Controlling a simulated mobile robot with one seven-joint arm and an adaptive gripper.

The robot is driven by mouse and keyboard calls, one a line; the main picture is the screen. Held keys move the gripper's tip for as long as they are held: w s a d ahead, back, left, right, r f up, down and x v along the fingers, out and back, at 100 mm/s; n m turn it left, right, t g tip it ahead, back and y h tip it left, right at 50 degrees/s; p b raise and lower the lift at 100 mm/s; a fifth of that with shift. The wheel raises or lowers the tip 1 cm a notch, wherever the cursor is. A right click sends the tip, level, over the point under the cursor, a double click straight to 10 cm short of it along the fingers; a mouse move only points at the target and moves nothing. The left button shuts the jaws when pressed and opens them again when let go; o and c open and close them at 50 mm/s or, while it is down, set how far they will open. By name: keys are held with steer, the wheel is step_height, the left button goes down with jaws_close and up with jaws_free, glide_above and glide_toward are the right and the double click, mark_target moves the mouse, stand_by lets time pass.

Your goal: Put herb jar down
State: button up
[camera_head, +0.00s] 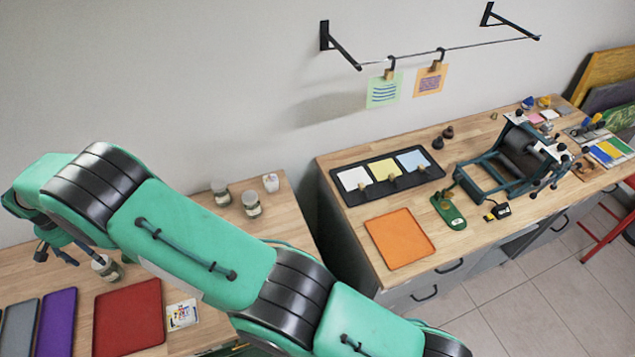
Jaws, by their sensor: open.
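Several small glass jars with pale lids stand on the left wooden table. One jar (107,268) is upright just right of my gripper. Two more, a left jar (221,193) and a right jar (251,204), stand at the table's back right. I cannot read their contents, so which one is the herb jar is unclear. My gripper (58,256) is at the far left, pointing down with its fingers apart and nothing seen between them. It appears apart from the nearest jar. My arm crosses the view and hides part of the table.
A red tray (129,318), a purple tray (59,322) and a grey tray (18,328) lie at the table's front, beside a small printed card (182,314). A white cup (271,183) stands at the back. A gap separates the right workbench (345,170).

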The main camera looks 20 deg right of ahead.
steer(key=w+d+r+t, duration=0.1)
steer(key=w+d+r, duration=0.2)
steer(key=d+r, duration=0.7)
steer(key=w+d+r, duration=0.2)
steer(key=d+r, duration=0.6)
steer(key=r, duration=0.3)
steer(key=s+d+r+m+t, duration=0.1)
steer(key=s+d+r, duration=0.2)
steer(key=d+r, duration=0.55)
steer(key=s+d+r+y, duration=0.1)
steer(key=s+d+r, duration=0.35)
steer(key=d, duration=0.75)
steer(key=s+d+r+m+t, duration=0.1)
steer(key=s+d+r, duration=0.2)
steer(key=d+r, duration=0.55)
steer(key=s+d+r, duration=0.1)
steer(key=s+d, duration=0.8)
steer(key=d, duration=0.3)
steer(key=s+d+f+t, duration=0.1)
steer(key=s+d+f, duration=0.1)
steer(key=s+d, duration=0.3)
steer(key=s+d+f+t+h, duration=0.1)
steer(key=s+d, duration=0.5)
steer(key=s, duration=0.8)
steer(key=shift+s+d+f+m+t, duration=0.15)
steer(key=shift+d+f+m+t, duration=0.15)
steer(key=shift+f+m, duration=0.15)
steer(key=shift+o, duration=0.5)
steer(key=shift+a, duration=0.1)
